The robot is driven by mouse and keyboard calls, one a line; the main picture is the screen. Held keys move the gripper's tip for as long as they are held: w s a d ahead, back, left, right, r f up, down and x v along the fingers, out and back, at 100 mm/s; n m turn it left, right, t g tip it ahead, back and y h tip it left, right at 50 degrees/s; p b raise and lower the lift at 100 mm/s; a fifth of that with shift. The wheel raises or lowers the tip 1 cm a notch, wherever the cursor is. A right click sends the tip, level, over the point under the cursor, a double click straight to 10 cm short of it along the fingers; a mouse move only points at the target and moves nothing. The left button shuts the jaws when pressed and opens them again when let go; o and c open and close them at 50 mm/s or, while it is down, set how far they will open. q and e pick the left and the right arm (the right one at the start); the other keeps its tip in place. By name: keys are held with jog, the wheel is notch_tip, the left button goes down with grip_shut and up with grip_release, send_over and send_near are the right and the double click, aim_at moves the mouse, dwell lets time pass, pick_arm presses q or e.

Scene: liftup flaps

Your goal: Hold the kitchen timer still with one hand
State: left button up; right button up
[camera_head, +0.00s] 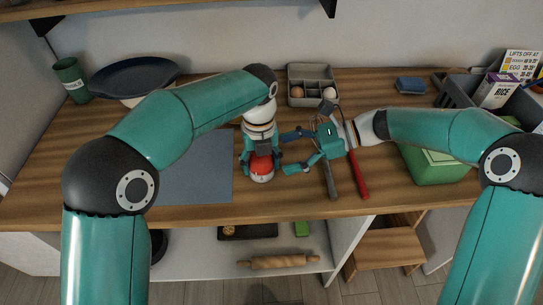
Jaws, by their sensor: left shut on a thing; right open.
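The kitchen timer (261,168) is small, with a red upper part and a pale base. It stands on the wooden counter at the right edge of the blue-grey mat. My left gripper (261,161) comes down from above and is shut on the timer, with its fingers on both sides. My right gripper (288,154) is open just to the right of the timer, its fingers pointing left toward it. The fingers hide part of the timer, and I cannot tell whether the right fingers touch it.
A grey tray with eggs (313,88) stands behind. A red-handled utensil (358,176) and a dark-handled one (330,180) lie under my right gripper. A green box (435,168) and a grey crate (455,92) stand at the right. A dark pan (135,76) sits back left. The mat (205,170) is clear.

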jog(key=v, duration=0.6)
jog(key=shift+d+r, duration=0.1)
jog(key=shift+d, duration=0.1)
jog(key=shift+s, duration=0.1)
notch_tip(320, 180, up, 5)
jog(key=w+d+n+g, duration=0.2)
jog(key=n+g, duration=0.1)
jog(key=g, duration=0.1)
jog(key=n+g+h, duration=0.1)
send_near(266, 158)
jog(key=x, duration=0.3)
jog(key=w+f+x, duration=0.1)
jog(key=x, duration=0.6)
jog(key=shift+w+f, duration=0.15)
jog(key=shift+f, duration=0.15)
